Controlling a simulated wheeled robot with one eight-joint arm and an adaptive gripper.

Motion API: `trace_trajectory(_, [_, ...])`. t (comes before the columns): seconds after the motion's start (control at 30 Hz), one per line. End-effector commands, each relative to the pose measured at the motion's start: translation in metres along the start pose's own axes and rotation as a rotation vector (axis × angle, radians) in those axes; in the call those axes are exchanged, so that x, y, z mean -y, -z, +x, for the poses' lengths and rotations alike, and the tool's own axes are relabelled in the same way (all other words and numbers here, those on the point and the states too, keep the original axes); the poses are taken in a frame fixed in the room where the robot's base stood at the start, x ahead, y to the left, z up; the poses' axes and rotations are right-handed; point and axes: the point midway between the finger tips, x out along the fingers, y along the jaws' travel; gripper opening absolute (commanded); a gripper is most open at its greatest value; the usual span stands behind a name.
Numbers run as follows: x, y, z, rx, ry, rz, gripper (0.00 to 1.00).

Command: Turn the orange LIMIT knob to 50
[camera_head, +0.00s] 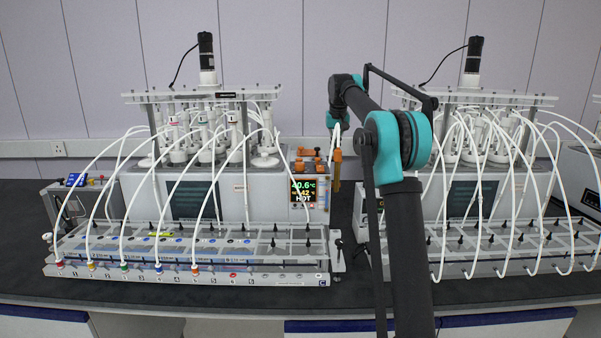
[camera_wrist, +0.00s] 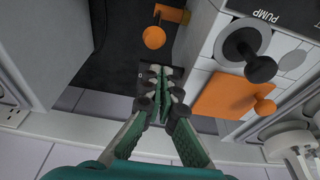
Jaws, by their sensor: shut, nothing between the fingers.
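My gripper (camera_wrist: 167,78) is shut and empty in the wrist view, over a dark surface beside a white housing. A round orange knob (camera_wrist: 154,38) shows just beyond the fingertips, apart from them. An orange square plate with a small orange knob (camera_wrist: 264,106) is on the housing to the right. No LIMIT label is readable, so I cannot tell which orange part is the LIMIT knob. In the head view, the control unit (camera_head: 309,190) has a lit display reading 40.6 °C, 42 °C and HOT. Small orange parts (camera_head: 300,165) sit on its top. My fingertips are unclear there.
A black knob (camera_wrist: 258,62) near the PUMP label stands up from the housing. An orange upright part (camera_head: 338,168) is right of the control unit. Reactor racks with white tubes stand left (camera_head: 190,277) and right (camera_head: 490,268). A dark gap lies between them.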

Motion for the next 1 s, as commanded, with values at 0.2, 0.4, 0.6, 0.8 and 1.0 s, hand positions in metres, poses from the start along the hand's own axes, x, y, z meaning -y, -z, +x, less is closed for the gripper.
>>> trace_trajectory(0.2, [0.0000,-0.0027,0.0087,0.000,0.000,0.000,0.00])
trace_trajectory(0.4, [-0.0001,-0.0028,0.0093,0.000,0.000,0.000,0.00])
trace_trajectory(0.6, [0.0000,-0.0025,0.0092,0.000,0.000,0.000,0.00])
trace_trajectory(0.8, [0.0001,-0.0008,0.0096,0.000,0.000,0.000,0.00])
trace_trajectory(1.0, [0.0002,0.0014,0.0101,0.000,0.000,0.000,0.00])
